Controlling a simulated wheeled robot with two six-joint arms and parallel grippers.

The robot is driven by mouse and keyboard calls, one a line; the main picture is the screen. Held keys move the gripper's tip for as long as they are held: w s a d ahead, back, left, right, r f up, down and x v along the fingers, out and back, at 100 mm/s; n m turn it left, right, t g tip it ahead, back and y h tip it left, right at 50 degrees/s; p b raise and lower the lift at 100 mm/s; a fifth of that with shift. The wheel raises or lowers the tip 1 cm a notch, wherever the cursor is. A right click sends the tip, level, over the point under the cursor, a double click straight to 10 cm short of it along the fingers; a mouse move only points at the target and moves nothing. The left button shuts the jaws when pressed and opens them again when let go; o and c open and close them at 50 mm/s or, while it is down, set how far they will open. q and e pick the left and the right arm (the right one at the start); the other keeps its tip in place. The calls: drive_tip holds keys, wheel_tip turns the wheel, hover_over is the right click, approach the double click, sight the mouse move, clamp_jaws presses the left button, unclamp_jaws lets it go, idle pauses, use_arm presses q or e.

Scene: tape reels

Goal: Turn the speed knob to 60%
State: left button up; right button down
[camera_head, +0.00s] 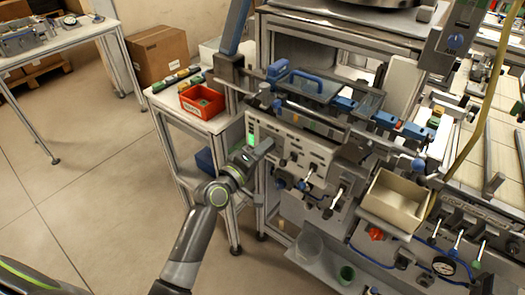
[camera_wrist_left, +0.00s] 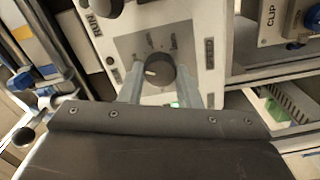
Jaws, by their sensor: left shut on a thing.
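The speed knob (camera_wrist_left: 160,72) is a dark round knob with a white pointer mark, on a grey dial plate with small scale marks in the left wrist view. The pointer aims toward the left of that picture; the scale figures are too small to read. My left gripper (camera_wrist_left: 160,80) has one finger on each side of the knob and is shut on it. In the head view, my left gripper (camera_head: 262,150) reaches the left part of the machine's front panel (camera_head: 310,150) and hides the knob. My right gripper is not in view.
A second dark knob (camera_wrist_left: 107,6) sits near the RUN label. A green-lit display (camera_head: 250,135) is beside my gripper. Several levers stick out of the panel to its right. A red bin (camera_head: 202,103) stands on the side table at the left. The floor at left is open.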

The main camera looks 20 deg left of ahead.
use_arm(q)
drive_tip(key=shift+f, duration=0.15)
drive_tip(key=o, duration=1)
drive_tip(key=shift+c, duration=0.2)
drive_tip(key=b+v, duration=0.2)
drive_tip(key=v, duration=1.5)
drive_tip(key=shift+s, duration=0.2)
